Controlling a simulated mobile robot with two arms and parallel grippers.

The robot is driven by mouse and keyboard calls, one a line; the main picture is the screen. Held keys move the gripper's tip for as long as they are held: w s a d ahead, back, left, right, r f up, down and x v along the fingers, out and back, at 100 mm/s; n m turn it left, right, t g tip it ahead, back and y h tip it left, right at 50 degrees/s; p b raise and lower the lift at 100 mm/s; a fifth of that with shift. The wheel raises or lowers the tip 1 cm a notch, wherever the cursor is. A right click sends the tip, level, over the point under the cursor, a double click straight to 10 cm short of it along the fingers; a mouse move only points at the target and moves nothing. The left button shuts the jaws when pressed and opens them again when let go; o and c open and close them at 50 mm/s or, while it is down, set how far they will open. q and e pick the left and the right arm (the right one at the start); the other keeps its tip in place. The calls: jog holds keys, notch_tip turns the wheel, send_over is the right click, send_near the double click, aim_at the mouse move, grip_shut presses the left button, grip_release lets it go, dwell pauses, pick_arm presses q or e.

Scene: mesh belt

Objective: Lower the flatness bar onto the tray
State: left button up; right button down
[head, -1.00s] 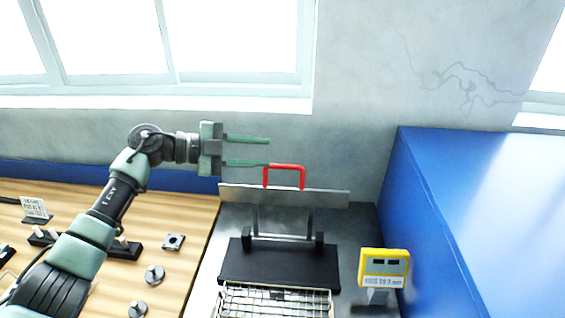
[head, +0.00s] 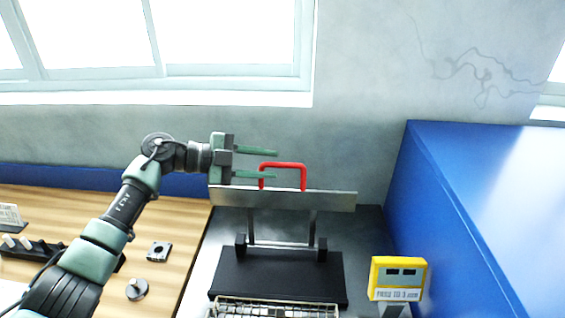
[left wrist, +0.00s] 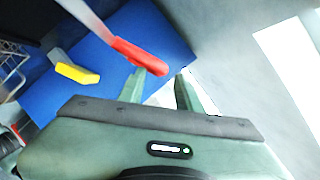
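The flatness bar (head: 285,200) is a long grey straightedge with a red handle (head: 284,165) on top. It lies level across two upright posts on a black stand, above and behind the wire mesh tray (head: 275,302), which is cut off by the bottom edge. My left gripper (head: 274,163) is open at the handle's left side, with one finger above the handle's top and one below it in the head view. The left wrist view shows the handle (left wrist: 138,54) close by, covering part of one finger; contact is unclear. My right gripper is out of view.
A yellow gauge (head: 398,277) stands right of the black stand (head: 280,275). A tall blue panel (head: 480,220) bounds the right side.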

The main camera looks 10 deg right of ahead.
aim_at(275, 165)
pick_arm(q)
jog(key=p+x, duration=0.1)
jog(key=x, duration=0.3)
jog(key=shift+w+d+f, duration=0.15)
jog(key=shift+d, duration=0.1)
grip_shut()
dwell(1.2)
